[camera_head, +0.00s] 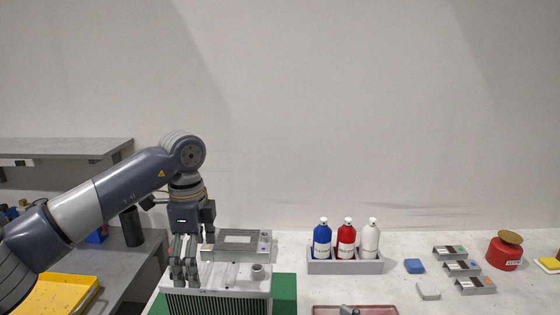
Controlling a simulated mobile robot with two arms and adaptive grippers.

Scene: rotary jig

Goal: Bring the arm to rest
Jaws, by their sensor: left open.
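My left arm (125,188) comes in from the left and bends down at its wrist. My left gripper (184,282) is open and points down over the left part of a grey finned jig (225,302) on a green base (285,290). Nothing shows between its fingers. I cannot tell whether the fingertips touch the jig. A small round post (258,272) stands on the jig's top, right of the gripper. My right gripper is not in view.
A grey plate-like fixture (240,243) lies behind the jig. A grey tray (345,266) holds blue, red and white bottles. Farther right are a blue block (414,266), small grey holders (462,268) and a red pot (505,252). A yellow tray (62,292) lies at left.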

